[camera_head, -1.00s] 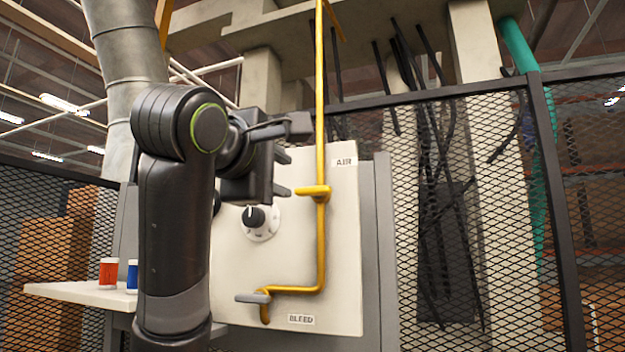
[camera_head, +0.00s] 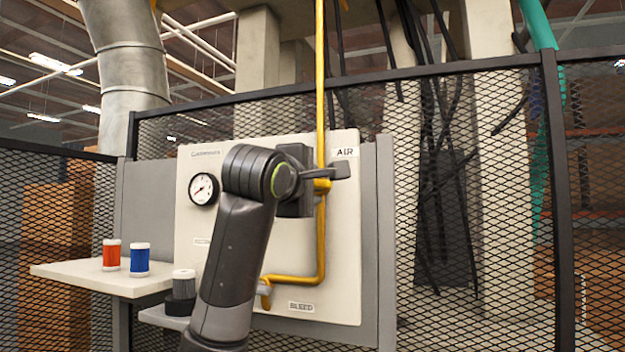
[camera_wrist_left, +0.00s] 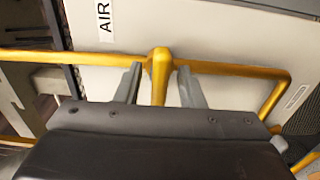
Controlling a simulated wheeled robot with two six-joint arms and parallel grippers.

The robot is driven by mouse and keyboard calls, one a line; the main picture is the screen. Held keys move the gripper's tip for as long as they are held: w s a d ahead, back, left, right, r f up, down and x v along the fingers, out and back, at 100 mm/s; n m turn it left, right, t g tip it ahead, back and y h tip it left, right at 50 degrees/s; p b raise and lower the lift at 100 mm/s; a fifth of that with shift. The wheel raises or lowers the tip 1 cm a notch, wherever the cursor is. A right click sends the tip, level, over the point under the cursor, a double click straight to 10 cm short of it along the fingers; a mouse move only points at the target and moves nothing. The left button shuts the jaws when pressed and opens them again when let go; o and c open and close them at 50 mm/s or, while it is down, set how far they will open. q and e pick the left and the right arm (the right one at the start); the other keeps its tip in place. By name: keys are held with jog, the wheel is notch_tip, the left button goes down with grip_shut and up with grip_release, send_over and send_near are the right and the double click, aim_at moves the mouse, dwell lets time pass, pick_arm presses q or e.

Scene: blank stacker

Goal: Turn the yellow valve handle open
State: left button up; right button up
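The yellow valve handle (camera_head: 322,185) sits on the vertical yellow pipe (camera_head: 321,235), beside the AIR label, partly hidden by my gripper. In the left wrist view the valve handle (camera_wrist_left: 160,80) sticks out from the pipe (camera_wrist_left: 225,70) towards the camera. My left gripper (camera_head: 328,176) is at this valve. In the left wrist view its fingers (camera_wrist_left: 159,72) are open, one on each side of the handle, with a visible gap on both sides. The handle stands crosswise to the pipe. My right gripper is not in view.
The pale panel (camera_head: 345,250) behind carries a gauge (camera_head: 203,189) and a BLEED label (camera_head: 301,307) at its bottom. Mesh fence (camera_head: 480,200) stands behind.

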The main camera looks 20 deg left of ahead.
pick_arm(q)
grip_shut()
jog(key=shift+f, duration=0.1)
dwell(0.3)
jog(key=m+b, duration=0.2)
jog(key=m, duration=0.1)
jog(key=m+b, duration=0.1)
jog(key=m, duration=0.2)
jog(key=shift+m+b, duration=0.3)
jog(key=shift+b, duration=0.1)
jog(key=m+b, duration=0.2)
jog(key=m, duration=0.3)
jog(key=m+b, duration=0.1)
jog(key=m, duration=0.5)
